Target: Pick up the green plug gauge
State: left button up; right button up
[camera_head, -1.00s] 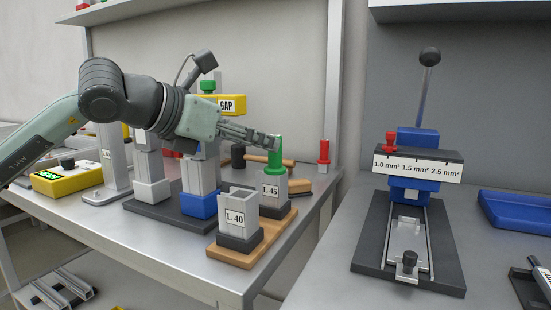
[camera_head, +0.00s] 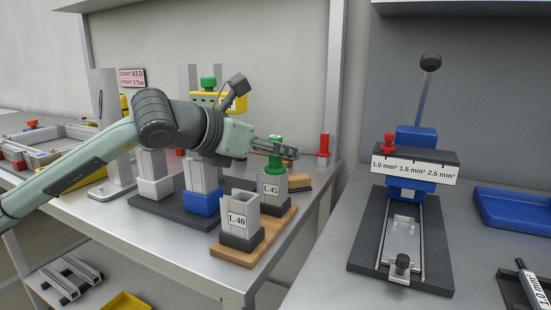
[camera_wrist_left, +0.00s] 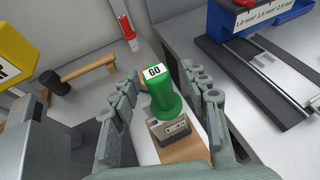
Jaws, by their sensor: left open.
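The green plug gauge (camera_head: 273,166) stands upright in the block labelled L 45, with my left gripper (camera_head: 287,149) at its upper part and hiding some of it. In the left wrist view the green plug gauge (camera_wrist_left: 163,100) shows its white "GO" top and lies between the two spread fingers of my left gripper (camera_wrist_left: 163,82). The left gripper is open, and I see a gap on each side of the gauge. The L 45 block (camera_head: 271,188) sits on a wooden base (camera_head: 284,225). My right gripper is out of view.
The L 40 block (camera_head: 239,219) stands in front on the same base. A red plug gauge (camera_head: 324,146) stands behind. A hammer (camera_wrist_left: 85,72) lies nearby. A yellow GAP block (camera_head: 217,100) is left. The blue-and-black press (camera_head: 409,200) stands on the right bench.

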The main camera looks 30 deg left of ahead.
pick_arm(q)
grip_shut()
jog(key=shift+r, duration=0.1)
dwell(0.3)
